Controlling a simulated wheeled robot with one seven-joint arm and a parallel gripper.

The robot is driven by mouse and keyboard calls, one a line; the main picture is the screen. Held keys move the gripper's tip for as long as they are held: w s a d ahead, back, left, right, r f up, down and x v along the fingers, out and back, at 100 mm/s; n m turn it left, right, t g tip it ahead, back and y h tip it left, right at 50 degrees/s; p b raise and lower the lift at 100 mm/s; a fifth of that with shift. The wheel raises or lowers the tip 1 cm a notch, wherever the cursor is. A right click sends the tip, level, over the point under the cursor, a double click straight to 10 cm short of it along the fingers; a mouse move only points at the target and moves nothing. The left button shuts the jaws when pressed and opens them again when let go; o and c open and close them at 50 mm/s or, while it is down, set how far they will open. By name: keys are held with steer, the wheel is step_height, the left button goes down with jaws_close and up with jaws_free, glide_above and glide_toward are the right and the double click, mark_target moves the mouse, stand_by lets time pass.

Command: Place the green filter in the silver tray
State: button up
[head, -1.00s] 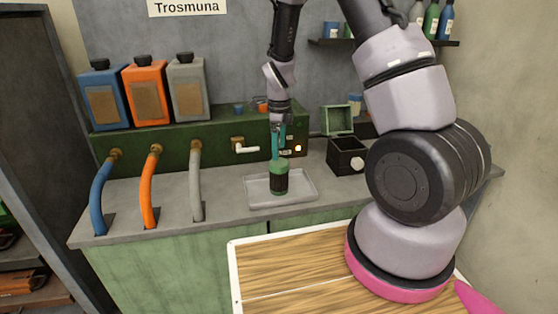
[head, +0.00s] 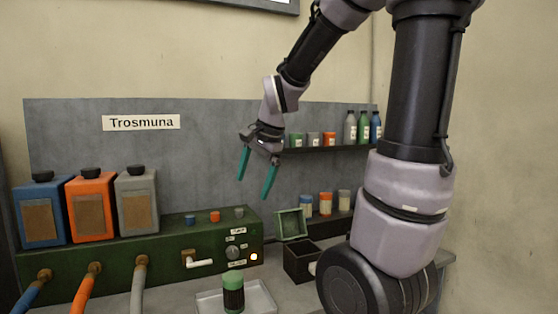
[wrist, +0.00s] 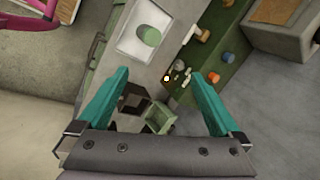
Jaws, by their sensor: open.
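The green filter (head: 233,291), a dark cylinder with a green top, stands upright in the silver tray (head: 262,298) on the counter. In the wrist view the filter (wrist: 149,36) shows from above, inside the tray (wrist: 128,45). My gripper (head: 256,187) is open and empty, its two teal fingers spread. It is raised well above the counter in front of the grey back panel, apart from the filter. In the wrist view my gripper (wrist: 165,100) has nothing between its fingers.
A green machine (head: 170,245) with a white-handled tap and knobs stands behind the tray. Blue, orange (head: 91,207) and grey canisters stand on it at left. An open dark box (head: 300,262) with a green lid is right of the tray. A shelf (head: 335,150) holds bottles.

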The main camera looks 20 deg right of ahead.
steer(key=s+d+r+n+t, duration=0.1)
steer(key=s+r+n, duration=0.2)
steer(key=s, duration=0.3)
steer(key=s+r+n+t, duration=0.2)
steer(key=s+r+n, duration=0.2)
steer(key=s+n, duration=0.1)
steer(key=shift+s+d, duration=0.4)
steer(key=shift+s, duration=0.35)
